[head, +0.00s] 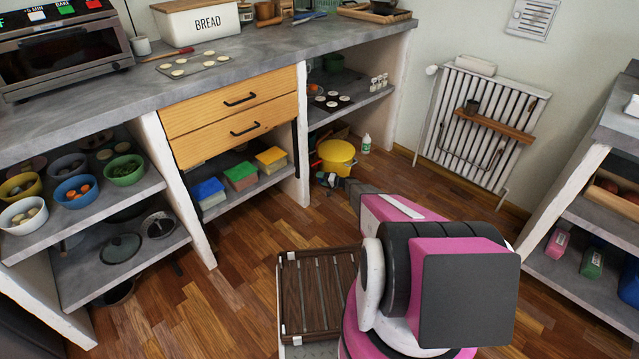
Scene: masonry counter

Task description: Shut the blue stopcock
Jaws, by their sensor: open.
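I cannot make out the blue stopcock in the head view. My pink and grey arm reaches away from me toward the open bay under the counter. My gripper (329,184) is at its far end, small and dark, low in front of that bay. It is open, and I see nothing held in it. A yellow pot (337,152) stands just behind and above it in the picture. Small bluish-grey shapes sit around the fingertips, too small to tell apart from the gripper. The back of the bay is dark and partly hidden.
A white post (301,135) borders the bay's left side. A white bottle (366,144) stands right of the pot. A radiator (482,130) hangs on the wall. A slatted dark wooden tray (318,290) lies near me. The wooden floor (235,285) at left is clear.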

